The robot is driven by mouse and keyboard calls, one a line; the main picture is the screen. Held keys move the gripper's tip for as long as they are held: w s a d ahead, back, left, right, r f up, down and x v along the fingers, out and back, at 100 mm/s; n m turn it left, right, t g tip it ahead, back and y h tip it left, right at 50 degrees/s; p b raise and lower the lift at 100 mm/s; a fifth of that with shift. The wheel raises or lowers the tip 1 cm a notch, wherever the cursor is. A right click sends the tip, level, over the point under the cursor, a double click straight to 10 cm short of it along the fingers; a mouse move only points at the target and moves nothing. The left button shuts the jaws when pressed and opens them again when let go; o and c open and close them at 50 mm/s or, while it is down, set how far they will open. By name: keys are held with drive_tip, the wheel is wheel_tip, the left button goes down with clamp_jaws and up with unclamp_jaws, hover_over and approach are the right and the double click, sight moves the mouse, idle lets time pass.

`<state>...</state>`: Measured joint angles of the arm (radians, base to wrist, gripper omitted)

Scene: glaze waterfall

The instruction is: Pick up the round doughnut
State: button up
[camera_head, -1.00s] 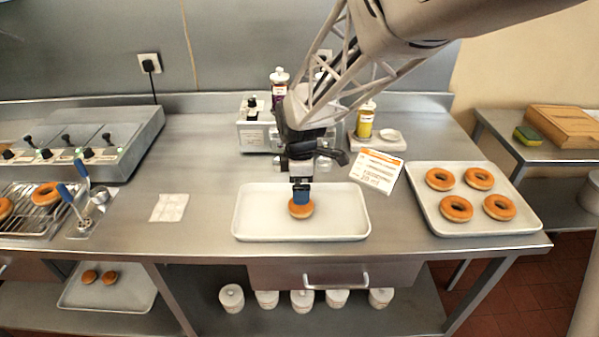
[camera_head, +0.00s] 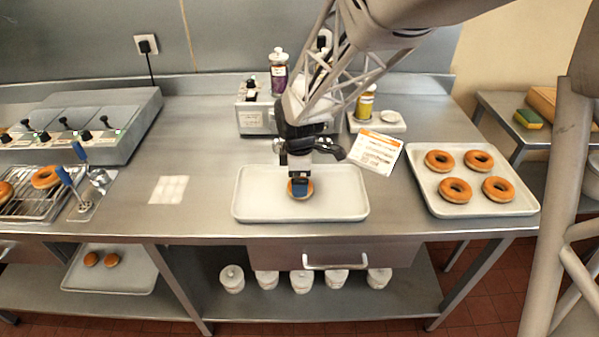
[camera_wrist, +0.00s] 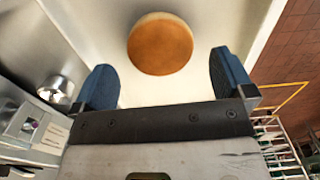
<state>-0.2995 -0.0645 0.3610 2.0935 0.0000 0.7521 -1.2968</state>
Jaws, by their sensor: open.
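A round doughnut (camera_head: 308,188) with a smooth brown top lies alone on a white tray (camera_head: 345,205) at the middle of the counter. In the head view my gripper (camera_head: 300,192) is over the tray and hides much of the doughnut. In the wrist view the doughnut (camera_wrist: 160,44) shows no hole and lies beyond and between the two blue fingertips. My gripper (camera_wrist: 165,85) is open there, with nothing between its fingers.
A tray of ring doughnuts (camera_head: 470,208) stands to the right, with a paper card (camera_head: 375,151) beside it. A control box (camera_head: 255,118) and bottles stand behind. A fryer (camera_head: 90,120) and a wire rack (camera_head: 35,200) are at left. The counter left of the tray is fairly clear.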

drive_tip(key=shift+a+f, duration=0.1)
drive_tip(key=shift+f, duration=1.8)
drive_tip(key=c, duration=0.9)
drive_tip(key=shift+r, duration=0.2)
drive_tip(key=shift+r, duration=0.5)
drive_tip(key=shift+s+r, duration=0.2)
drive_tip(key=shift+r, duration=0.4)
drive_tip(key=shift+s+r, duration=0.15)
drive_tip(key=shift+r, duration=0.4)
drive_tip(key=s+d, duration=0.1)
drive_tip(key=s, duration=0.4)
drive_tip(key=s+d+r, duration=0.1)
drive_tip(key=s+d, duration=0.1)
drive_tip(key=s, duration=0.2)
drive_tip(key=s+d, duration=0.1)
drive_tip(key=s, duration=0.4)
drive_tip(key=shift+s+d+r, duration=0.2)
drive_tip(key=shift+s+d, duration=0.1)
drive_tip(key=shift+d, duration=0.05)
